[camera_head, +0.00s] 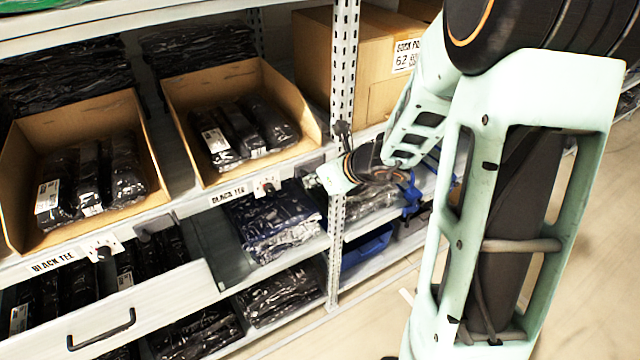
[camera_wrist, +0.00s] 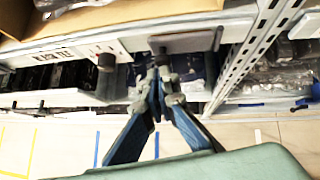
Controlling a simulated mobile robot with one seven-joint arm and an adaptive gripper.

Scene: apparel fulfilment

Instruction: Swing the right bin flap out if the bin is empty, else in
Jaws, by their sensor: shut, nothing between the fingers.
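The right bin (camera_head: 184,108) is an open cardboard tray on the shelf, holding black bagged garments (camera_head: 240,130). Below its front edge are a "BLACK TEE" label (camera_head: 229,195) and a small white piece with a dark knob (camera_head: 267,184). A dark grey plate, apparently the right flap, sits at the shelf edge right of the knob; the wrist view shows this plate (camera_wrist: 187,42) just beyond my fingertips. My gripper (camera_wrist: 158,76) is shut and empty, pointing at the shelf edge. I cannot tell whether it touches the plate. In the head view, my wrist partly hides this area.
The left bin (camera_head: 18,165) also holds black packs, with its own label and grey plate (camera_head: 156,224). A white drawer front with a black handle (camera_head: 101,329) juts out below. A perforated upright (camera_head: 343,75) stands just right of my gripper. Floor is clear at right.

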